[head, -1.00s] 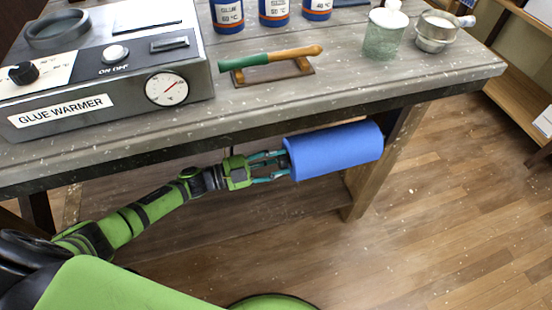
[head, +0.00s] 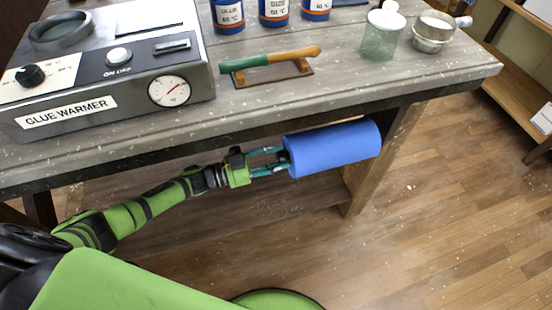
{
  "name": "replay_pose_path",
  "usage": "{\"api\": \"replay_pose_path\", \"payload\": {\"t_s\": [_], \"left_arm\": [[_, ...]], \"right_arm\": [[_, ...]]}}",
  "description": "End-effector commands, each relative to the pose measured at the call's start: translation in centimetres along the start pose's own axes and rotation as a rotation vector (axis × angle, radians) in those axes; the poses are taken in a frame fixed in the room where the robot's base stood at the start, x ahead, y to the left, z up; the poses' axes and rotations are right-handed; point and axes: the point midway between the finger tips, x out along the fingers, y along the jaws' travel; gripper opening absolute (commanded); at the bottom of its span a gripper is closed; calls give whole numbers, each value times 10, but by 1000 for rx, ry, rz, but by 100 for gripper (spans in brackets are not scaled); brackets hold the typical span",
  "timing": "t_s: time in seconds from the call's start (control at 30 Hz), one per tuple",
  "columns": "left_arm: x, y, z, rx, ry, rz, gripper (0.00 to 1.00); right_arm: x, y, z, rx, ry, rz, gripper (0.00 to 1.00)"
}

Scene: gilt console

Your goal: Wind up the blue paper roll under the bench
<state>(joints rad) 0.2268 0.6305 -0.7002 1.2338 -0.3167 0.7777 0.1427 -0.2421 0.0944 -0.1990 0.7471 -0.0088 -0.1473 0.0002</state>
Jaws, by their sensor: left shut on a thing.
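The blue paper roll (head: 335,149) is a thick blue cylinder lying nearly level under the front edge of the bench (head: 430,82), close to its right leg. My left gripper (head: 284,161) reaches in from the left, and its teal fingers are shut on the left end of the roll. The exact contact of the fingertips is small and partly hidden by the roll's end. No loose sheet of paper hangs visibly from the roll. My right gripper is not in view.
On the bench top stand a glue warmer (head: 110,85), several labelled bottles (head: 273,10), a green-and-orange handled tool (head: 270,60) on a wooden rest, a glass jar (head: 381,40) and a metal cup (head: 431,36). Wooden shelving (head: 515,75) stands at right. Floor right of the bench is clear.

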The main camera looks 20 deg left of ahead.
Motion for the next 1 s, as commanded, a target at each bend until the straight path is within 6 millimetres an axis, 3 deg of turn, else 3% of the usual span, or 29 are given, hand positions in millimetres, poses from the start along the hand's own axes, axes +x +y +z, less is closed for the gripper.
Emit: {"api": "replay_pose_path", "payload": {"t_s": [0.33,0.37,0.4,0.77,1.0], "left_arm": [[-1,-6,5,2,-17,-11,9],[-1,-6,5,2,-17,-11,50],[-1,-6,5,2,-17,-11,65],[-3,-1,3,0,-11,-3,65],[-37,-1,4,-1,-15,-1,65]], "right_arm": [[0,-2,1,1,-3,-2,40],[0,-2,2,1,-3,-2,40],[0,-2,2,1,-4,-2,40],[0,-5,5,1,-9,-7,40],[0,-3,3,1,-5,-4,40]]}}
